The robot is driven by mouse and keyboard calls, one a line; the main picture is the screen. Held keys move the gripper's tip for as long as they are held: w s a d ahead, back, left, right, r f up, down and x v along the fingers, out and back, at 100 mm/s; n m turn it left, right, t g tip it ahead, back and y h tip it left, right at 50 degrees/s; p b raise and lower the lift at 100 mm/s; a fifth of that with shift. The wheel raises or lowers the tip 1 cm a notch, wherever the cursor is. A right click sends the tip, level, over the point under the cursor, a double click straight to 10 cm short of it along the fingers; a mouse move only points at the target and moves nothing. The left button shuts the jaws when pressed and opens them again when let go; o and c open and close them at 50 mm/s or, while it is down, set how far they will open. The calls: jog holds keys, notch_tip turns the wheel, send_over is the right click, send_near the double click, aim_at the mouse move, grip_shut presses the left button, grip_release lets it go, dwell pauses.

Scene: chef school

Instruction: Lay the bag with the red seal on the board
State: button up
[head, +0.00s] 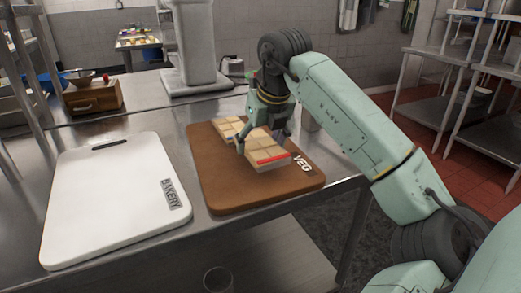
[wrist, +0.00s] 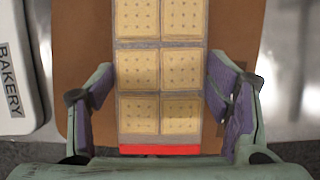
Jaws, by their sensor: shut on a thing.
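The bag with the red seal (head: 268,151) is a clear flat pack of square crackers with a red strip across its near end. My gripper (head: 261,139) is shut on it, with one finger at each long side. In the wrist view the bag (wrist: 160,118) runs lengthwise between the purple finger pads (wrist: 160,85), its far end out of frame. The bag is over the brown board (head: 220,194) marked VEG; I cannot tell whether its underside touches the board. The white board (head: 105,205) marked BAKERY lies to the left, bare but for a dark handle slot.
Both boards lie on a steel table (head: 190,110). A wooden box (head: 93,97) with a bowl on it stands at the back left, and a grey machine (head: 195,50) stands behind the boards. A steel shelf rack (head: 465,80) is at the right.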

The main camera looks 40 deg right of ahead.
aim_at(263, 146)
jog(key=shift+s+a+f, duration=0.1)
jog(key=shift+f, duration=1.65)
jog(key=o, duration=1.2)
jog(key=shift+r+p, duration=0.2)
jog(key=shift+p, duration=0.2)
jog(key=b+v, duration=0.1)
jog(key=v, duration=1.1)
jog(key=shift+b, duration=0.4)
